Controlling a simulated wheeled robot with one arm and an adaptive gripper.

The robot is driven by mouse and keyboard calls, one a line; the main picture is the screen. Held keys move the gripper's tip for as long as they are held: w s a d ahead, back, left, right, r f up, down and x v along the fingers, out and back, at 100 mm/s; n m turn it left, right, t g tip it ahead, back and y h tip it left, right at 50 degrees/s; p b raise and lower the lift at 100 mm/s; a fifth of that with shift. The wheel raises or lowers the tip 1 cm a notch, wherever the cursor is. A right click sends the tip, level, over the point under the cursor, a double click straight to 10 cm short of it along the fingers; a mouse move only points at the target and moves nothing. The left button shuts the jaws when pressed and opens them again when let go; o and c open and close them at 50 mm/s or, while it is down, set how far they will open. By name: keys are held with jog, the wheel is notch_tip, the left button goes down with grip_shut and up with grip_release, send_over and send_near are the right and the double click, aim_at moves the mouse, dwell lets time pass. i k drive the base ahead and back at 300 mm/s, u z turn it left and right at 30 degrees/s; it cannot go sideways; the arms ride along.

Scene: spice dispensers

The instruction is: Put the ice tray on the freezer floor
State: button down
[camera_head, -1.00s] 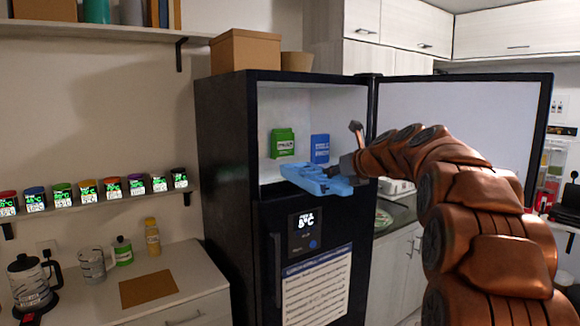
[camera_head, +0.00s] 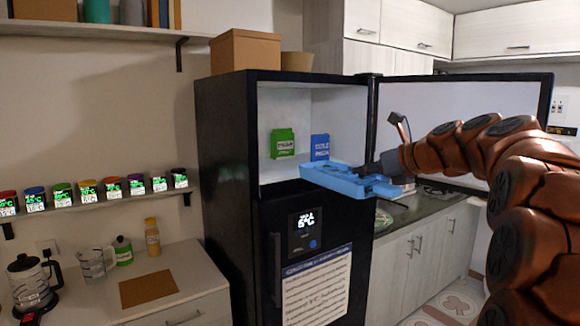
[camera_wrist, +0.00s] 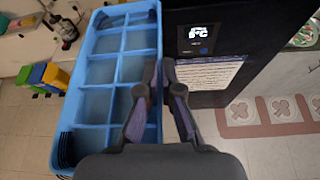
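The blue ice tray (camera_head: 335,178) is a long divided tray. In the head view it is at the mouth of the open freezer compartment, at about floor height, overlapping the right part of the front edge. The freezer floor (camera_head: 280,179) shows as a pale strip to its left. My gripper (camera_head: 375,172) is shut on the tray's near right side. In the wrist view, the fingers (camera_wrist: 159,68) straddle the long right rim of the tray (camera_wrist: 103,75). Whether the tray touches the floor cannot be told.
A green box (camera_head: 283,144) and a blue cold-pack box (camera_head: 320,147) stand inside the freezer, behind the tray. The freezer door (camera_head: 450,115) is swung open to the right. The left part of the freezer floor looks clear.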

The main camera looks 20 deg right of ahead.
aim_at(269, 172)
jog(key=i, duration=2)
